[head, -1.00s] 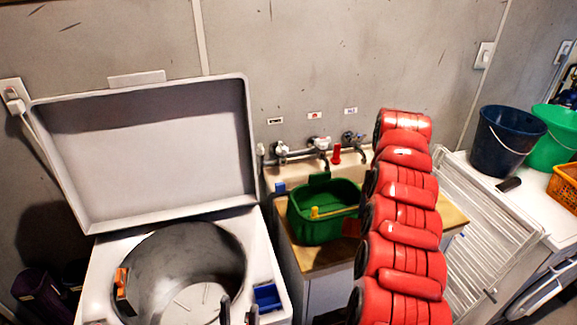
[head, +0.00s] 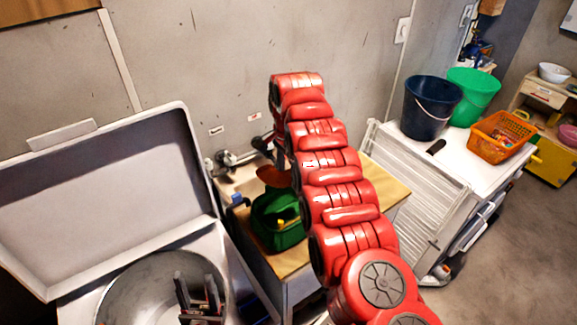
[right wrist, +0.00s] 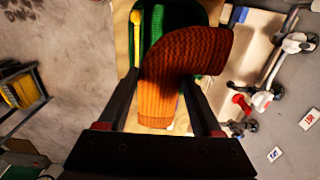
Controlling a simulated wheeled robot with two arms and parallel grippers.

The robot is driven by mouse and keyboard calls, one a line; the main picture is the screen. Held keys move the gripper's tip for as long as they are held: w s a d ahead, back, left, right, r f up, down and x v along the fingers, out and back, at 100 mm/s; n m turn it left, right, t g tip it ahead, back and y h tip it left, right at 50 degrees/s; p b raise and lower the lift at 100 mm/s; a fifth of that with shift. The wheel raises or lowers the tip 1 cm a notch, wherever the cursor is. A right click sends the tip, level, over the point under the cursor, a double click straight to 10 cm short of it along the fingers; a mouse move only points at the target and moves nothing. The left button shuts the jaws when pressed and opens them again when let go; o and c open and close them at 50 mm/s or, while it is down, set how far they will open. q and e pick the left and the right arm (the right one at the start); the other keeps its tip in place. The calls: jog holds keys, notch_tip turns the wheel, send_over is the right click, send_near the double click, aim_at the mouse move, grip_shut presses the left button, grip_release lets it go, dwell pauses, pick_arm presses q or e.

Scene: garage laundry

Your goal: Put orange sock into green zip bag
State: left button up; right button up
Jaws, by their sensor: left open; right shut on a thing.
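The orange sock (right wrist: 160,100) is ribbed, with a darker reddish-brown bent end. My right gripper (right wrist: 160,77) is shut on it in the right wrist view. In the head view a part of the sock (head: 273,176) shows above the back of the green bag (head: 272,232), while my red arm hides the right gripper. The bag stands open on the wooden counter and has a yellow part inside. In the right wrist view the bag (right wrist: 178,15) lies behind the sock; I cannot tell whether they touch. My left gripper (head: 200,295) is open and empty over the washer drum.
The washer's raised lid (head: 105,200) stands at the left. Taps (head: 235,160) line the wall behind the wooden counter (head: 385,190). A drying rack (head: 415,190), a blue bucket (head: 430,108), a green bucket (head: 473,95) and an orange basket (head: 503,137) are to the right.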

aim_at(288, 207)
jog(key=shift+f, duration=0.55)
jog(key=shift+w+f, duration=0.15)
jog(key=shift+f, duration=1.1)
notch_tip(288, 207, down, 2)
jog(key=shift+f, duration=0.1)
jog(key=shift+f+b, duration=0.65)
jog(key=shift+f, duration=0.3)
jog(key=shift+r, duration=0.1)
jog(key=o, duration=1.4)
